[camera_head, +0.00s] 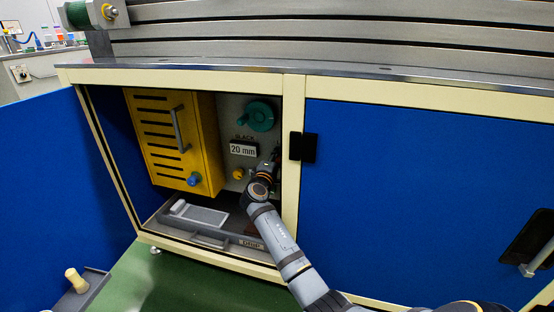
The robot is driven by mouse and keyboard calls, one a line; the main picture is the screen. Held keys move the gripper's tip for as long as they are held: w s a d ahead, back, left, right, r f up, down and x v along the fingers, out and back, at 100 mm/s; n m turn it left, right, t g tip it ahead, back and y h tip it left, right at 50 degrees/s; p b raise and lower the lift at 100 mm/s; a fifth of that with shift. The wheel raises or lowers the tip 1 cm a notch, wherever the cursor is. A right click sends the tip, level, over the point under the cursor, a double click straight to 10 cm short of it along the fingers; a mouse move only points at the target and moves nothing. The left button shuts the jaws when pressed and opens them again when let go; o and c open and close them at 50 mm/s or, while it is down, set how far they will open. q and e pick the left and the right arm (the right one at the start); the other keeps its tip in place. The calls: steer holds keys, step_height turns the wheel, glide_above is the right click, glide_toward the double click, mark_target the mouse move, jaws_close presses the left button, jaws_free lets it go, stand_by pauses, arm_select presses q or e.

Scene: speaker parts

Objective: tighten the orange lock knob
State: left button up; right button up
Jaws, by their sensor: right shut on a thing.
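My right arm reaches into the open cabinet bay, and its gripper (275,156) is at the right side of the back panel, beside the SLACK label (243,149) reading 20 mm. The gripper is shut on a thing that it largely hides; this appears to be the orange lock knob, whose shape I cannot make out. A small yellow-orange round part (238,173) shows on the panel left of the wrist, apart from the fingers. A green handwheel (260,116) sits above the gripper. My left gripper is not in view.
A yellow slotted box (163,140) with a grey handle and blue knob (193,179) fills the bay's left. A grey tray (180,232) lies below. The cream post (291,190) stands close right of my arm. Blue doors flank the bay.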

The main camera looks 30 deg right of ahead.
steer(key=shift+f, duration=0.25)
steer(key=o, duration=1.2)
steer(key=shift+r, duration=0.1)
steer(key=shift+c, duration=0.2)
steer(key=shift+r, duration=0.1)
